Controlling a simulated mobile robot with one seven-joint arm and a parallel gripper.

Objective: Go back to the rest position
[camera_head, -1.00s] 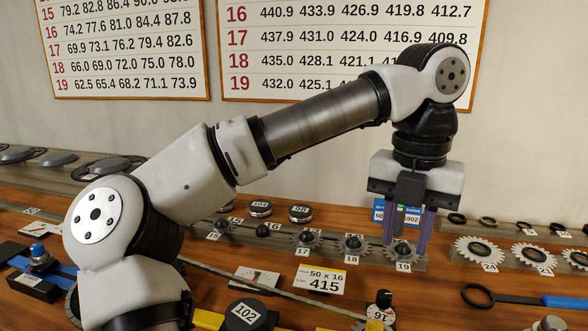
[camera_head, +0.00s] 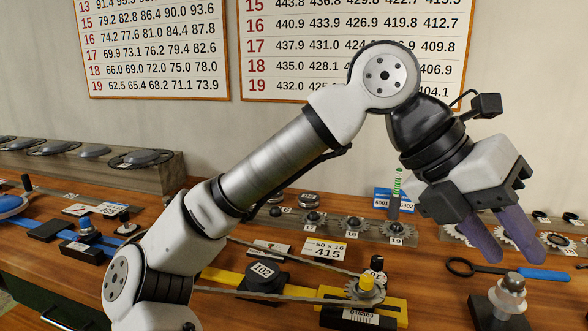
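My gripper (camera_head: 510,250) hangs at the right of the view, in front of the wall and above the right part of the bench. It is tilted, with its two purple fingers pointing down and to the right. The fingers are apart and I see nothing between them. The sprocket labelled 19 (camera_head: 397,231) sits on the grey rack to the left of the fingers, clear of them. My gripper hides part of the rack and the sprockets behind it.
A blue-handled ring tool (camera_head: 540,273) lies nearby. A green-and-white tube (camera_head: 397,183) stands at the rack.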

